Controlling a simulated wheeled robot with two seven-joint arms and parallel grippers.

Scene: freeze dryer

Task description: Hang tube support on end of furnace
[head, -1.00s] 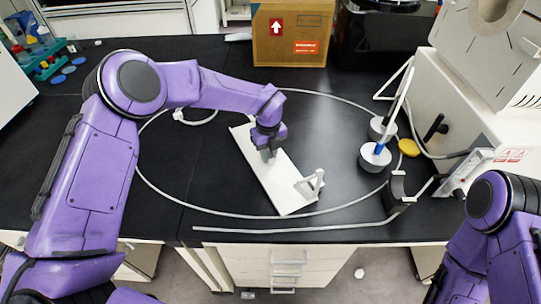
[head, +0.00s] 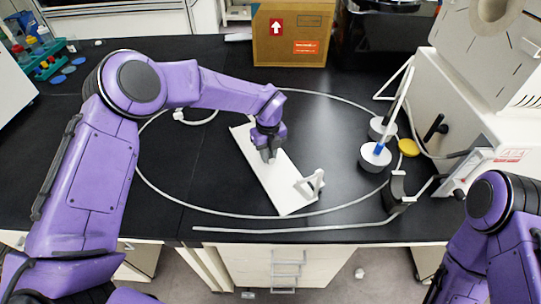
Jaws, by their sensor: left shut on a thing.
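The tube support appears to be the long white plate (head: 281,190) with a raised bracket at its near right end. It lies slanted on the black bench in the middle of the view. My left gripper (head: 268,156) reaches down over its upper half and is shut on it; the fingertips and exact grip are partly hidden. The furnace (head: 480,62) is the pale housing with a round opening at the upper right. My right arm shows at the lower right, but its gripper is out of view.
A thin grey tube (head: 300,230) loops on the bench around the plate. Grey cylinders (head: 375,158), a yellow disc (head: 409,147) and a dark curved holder (head: 396,190) stand to its right. A cardboard box (head: 292,32) is at the back. Bench left of centre is mostly clear.

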